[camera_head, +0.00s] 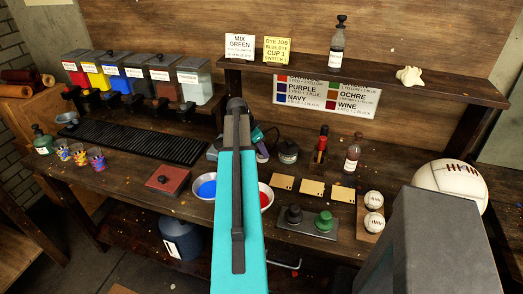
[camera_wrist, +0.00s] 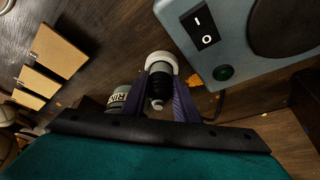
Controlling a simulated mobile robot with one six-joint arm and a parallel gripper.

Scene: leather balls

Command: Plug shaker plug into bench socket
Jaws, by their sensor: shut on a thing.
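My gripper (camera_wrist: 160,95) is shut on a dark ridged piece (camera_wrist: 158,82) with a pale near end, which looks like the shaker plug. A round white piece (camera_wrist: 162,60) shows right at the fingertips, beyond the dark piece. I cannot tell whether it is the bench socket or part of the plug, or whether they are joined. The grey-blue machine (camera_wrist: 235,35), probably the shaker, stands close at the right with an I/O switch and green button. A dark cable (camera_wrist: 220,104) shows below it. In the head view my teal arm hides most of the gripper.
A labelled bottle (camera_wrist: 116,98) is just left of my fingers. Tan cards (camera_head: 312,187), a bowl of blue dye (camera_head: 204,187) and a dark tray with stamps (camera_head: 306,222) are on the bench. A raised shelf (camera_head: 400,78) crosses behind. Dye dispensers (camera_head: 135,80) stand left.

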